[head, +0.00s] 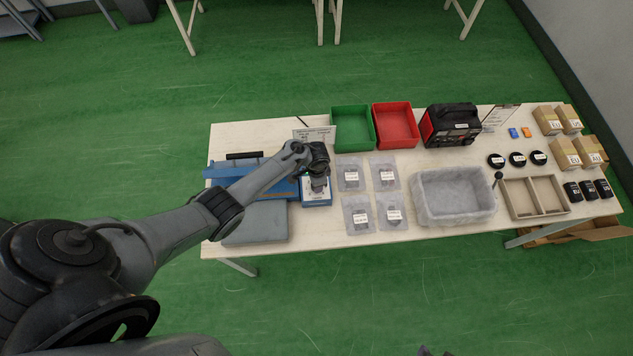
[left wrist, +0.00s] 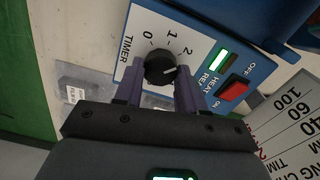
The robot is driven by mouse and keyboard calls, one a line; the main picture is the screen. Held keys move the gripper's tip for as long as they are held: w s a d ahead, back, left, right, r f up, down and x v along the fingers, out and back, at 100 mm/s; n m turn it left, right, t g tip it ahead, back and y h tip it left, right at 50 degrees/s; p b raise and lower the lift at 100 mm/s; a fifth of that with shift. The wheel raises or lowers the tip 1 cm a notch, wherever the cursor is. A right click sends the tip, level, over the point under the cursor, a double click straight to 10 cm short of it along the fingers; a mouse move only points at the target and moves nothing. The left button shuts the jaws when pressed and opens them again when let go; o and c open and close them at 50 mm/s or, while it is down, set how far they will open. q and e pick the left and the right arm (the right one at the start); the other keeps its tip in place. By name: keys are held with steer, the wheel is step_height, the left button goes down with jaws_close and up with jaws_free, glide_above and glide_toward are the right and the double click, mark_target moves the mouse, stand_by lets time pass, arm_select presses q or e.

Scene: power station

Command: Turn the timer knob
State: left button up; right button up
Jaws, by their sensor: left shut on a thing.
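The timer knob (left wrist: 160,70) is a small black dial on the white and blue control panel (left wrist: 210,45), by the label TIMER and the numerals 0, 1 and 2. Its white mark points to the right in the left wrist view, near the 2 side. My left gripper (left wrist: 158,84) is shut on the knob, one purple finger on each side. In the head view my left gripper (head: 318,187) is over the control box of the blue machine (head: 285,187) and hides the knob. Only small dark tips, perhaps my right gripper (head: 435,351), show at the bottom edge.
A red switch (left wrist: 234,91) and green light sit beside the knob. A sign (head: 316,134) stands behind the machine. Green (head: 353,145) and red (head: 414,145) bins, bagged parts (head: 358,216) and a grey padded tray (head: 453,218) lie to the right on the table.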

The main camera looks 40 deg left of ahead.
arm_select(q)
steer(key=o, duration=1.1)
steer(key=shift+c, duration=0.2)
steer(key=shift+r, duration=0.1)
step_height(320, 180, up, 11)
steer(key=p, duration=0.3)
steer(key=shift+f, duration=0.2)
